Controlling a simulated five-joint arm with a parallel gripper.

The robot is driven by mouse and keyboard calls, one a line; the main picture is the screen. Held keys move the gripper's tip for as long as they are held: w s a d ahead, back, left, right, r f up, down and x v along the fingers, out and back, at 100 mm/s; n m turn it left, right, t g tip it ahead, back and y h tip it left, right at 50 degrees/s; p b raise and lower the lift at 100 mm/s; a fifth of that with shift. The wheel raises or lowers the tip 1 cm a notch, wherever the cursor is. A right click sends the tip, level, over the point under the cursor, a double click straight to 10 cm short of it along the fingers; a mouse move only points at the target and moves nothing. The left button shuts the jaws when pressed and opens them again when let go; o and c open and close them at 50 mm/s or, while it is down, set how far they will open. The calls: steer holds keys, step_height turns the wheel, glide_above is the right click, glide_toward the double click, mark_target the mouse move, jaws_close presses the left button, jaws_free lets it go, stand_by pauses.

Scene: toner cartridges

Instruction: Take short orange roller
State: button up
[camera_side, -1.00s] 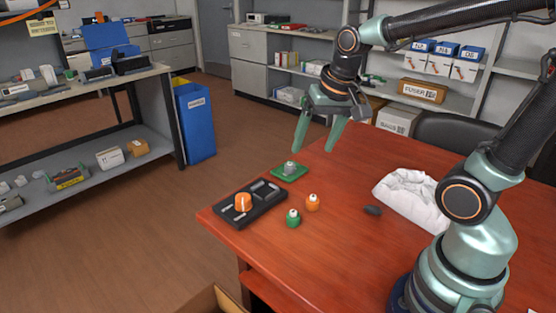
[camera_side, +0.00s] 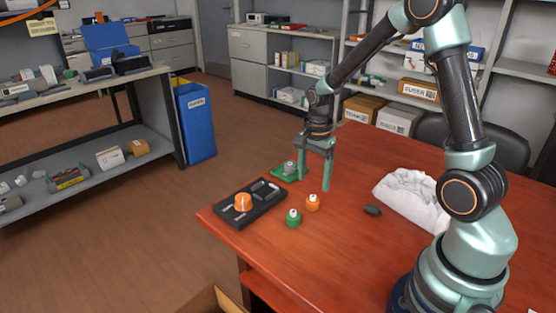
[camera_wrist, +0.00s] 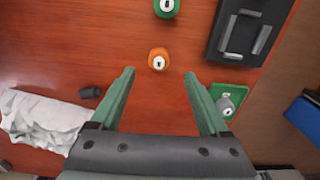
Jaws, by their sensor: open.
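A small orange roller with a white top (camera_side: 312,203) stands upright on the red table. In the wrist view the orange roller (camera_wrist: 158,60) shows just beyond and between the fingertips. A second, wider orange piece (camera_side: 243,202) sits in the black tray (camera_side: 262,208); the wrist view does not show it. My gripper (camera_side: 313,185) is open and empty, fingers pointing down, above and a little behind the orange roller. In the wrist view my gripper (camera_wrist: 159,73) has its fingers spread wide, apart from the roller.
A green roller (camera_side: 293,219) stands close in front of the orange roller. A green pad (camera_side: 281,176) bearing a grey piece (camera_side: 290,168) lies behind the tray. A dark grey lump (camera_side: 372,210) and crumpled white cloth (camera_side: 412,198) lie to the right.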

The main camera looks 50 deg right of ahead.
mark_target(313, 196)
steer(key=shift+s+d+f, duration=0.1)
steer(key=shift+f, duration=3.5)
jaws_close()
